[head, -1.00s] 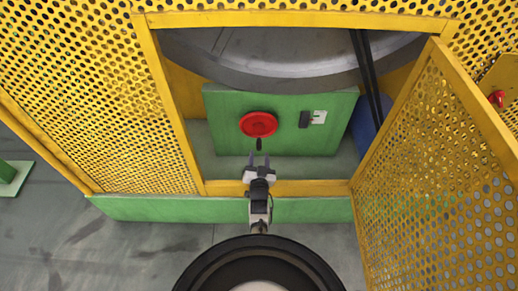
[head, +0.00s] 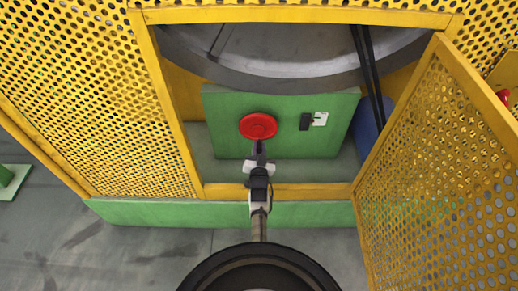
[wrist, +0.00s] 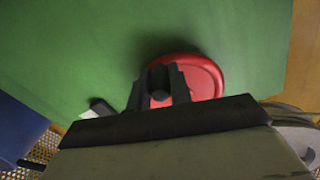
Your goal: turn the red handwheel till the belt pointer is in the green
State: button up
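The red handwheel (head: 258,126) is on the green panel (head: 232,152) inside the open guard. Its dark handle sticks out at the wheel's lower edge in the head view. My gripper (head: 259,149) reaches the handle from below. In the wrist view the red handwheel (wrist: 208,78) shows behind the fingers, and the round dark handle (wrist: 159,80) sits between them. The fingers look closed around the handle. A small white gauge plate (head: 320,118) is right of the wheel, beside a dark block (head: 305,121). The pointer and green zone are too small to read.
A yellow mesh door (head: 440,190) stands open on the right. Yellow mesh (head: 90,100) fills the left. A large grey drum (head: 290,72) is above the panel. Black belts (head: 368,70) and a blue cylinder (head: 368,128) are to its right. A yellow sill (head: 310,190) crosses below.

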aim_at(242, 134)
grip_shut()
jog(key=a+m, duration=0.1)
jog(key=m, duration=0.1)
jog(key=a+m, duration=0.1)
jog(key=m, duration=0.1)
jog(key=a+r+m, duration=0.1)
jog(key=m, duration=0.1)
jog(key=shift+a+m, duration=0.3)
jog(key=shift+a, duration=0.05)
jog(key=m, duration=0.1)
jog(key=a+r+m, duration=0.1)
jog(key=m, duration=0.1)
jog(key=shift+a+r+m+p, duration=0.2)
jog(key=shift+a+m+p, duration=0.1)
jog(key=shift+p, duration=0.05)
jog(key=shift+a+r+m+p, duration=0.25)
jog(key=shift+r+m, duration=0.15)
jog(key=shift+m, duration=0.5)
jog(key=shift+a+r+m+p, duration=0.25)
jog(key=shift+r+m, duration=0.15)
jog(key=shift+m, duration=0.5)
jog(key=o, duration=0.9)
grip_release()
